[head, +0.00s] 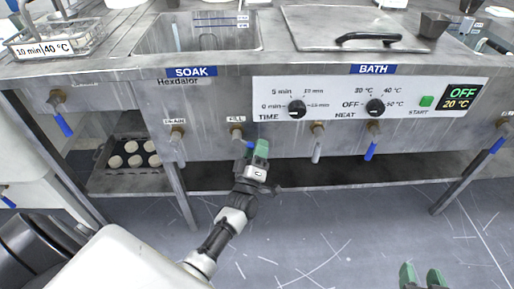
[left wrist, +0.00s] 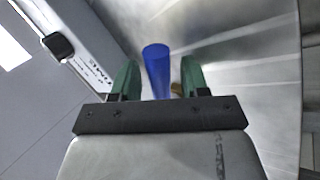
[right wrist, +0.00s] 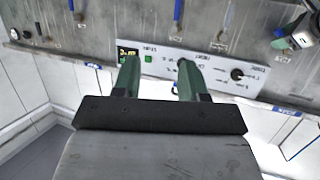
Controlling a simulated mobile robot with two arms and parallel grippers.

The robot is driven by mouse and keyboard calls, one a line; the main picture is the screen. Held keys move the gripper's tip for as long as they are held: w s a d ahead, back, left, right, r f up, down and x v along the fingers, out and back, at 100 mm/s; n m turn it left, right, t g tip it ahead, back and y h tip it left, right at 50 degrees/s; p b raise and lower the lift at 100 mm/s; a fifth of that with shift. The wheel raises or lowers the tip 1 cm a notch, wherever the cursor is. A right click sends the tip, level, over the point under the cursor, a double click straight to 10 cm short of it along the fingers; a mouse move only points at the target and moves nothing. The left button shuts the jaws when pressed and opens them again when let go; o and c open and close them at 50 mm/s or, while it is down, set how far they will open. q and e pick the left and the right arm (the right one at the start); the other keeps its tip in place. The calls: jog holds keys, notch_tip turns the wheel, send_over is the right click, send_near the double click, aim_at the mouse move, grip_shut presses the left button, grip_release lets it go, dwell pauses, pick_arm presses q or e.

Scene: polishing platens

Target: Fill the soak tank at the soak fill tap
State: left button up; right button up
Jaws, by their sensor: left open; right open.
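The soak tank (head: 165,45) is an open steel basin behind the SOAK label (head: 196,71), with level marks on its far wall. I cannot tell whether it holds water. The fill tap (head: 237,132) is on the front panel under the word FILL. Its blue lever is partly hidden by my left gripper (head: 257,158) in the head view. In the left wrist view the blue lever (left wrist: 156,68) stands between the open green fingers of my left gripper (left wrist: 159,80), with gaps beside it. My right gripper (head: 421,277) is open and empty, low in front of the bench.
The drain tap (head: 177,140) is left of the fill tap. A lower shelf holds a tray of round pucks (head: 108,155). The floor in front is clear.

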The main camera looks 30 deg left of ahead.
pick_arm(q)
jog(key=v, duration=1)
jog(key=shift+s+f+p, duration=0.25)
jog(key=shift+s+p, duration=0.05)
jog(key=shift+p, duration=0.15)
pick_arm(e)
jog(key=s+f+g, duration=0.1)
jog(key=s+d+f+g, duration=0.1)
jog(key=shift+f+h, duration=0.3)
jog(key=shift+h, duration=0.1)
dwell(5.9)
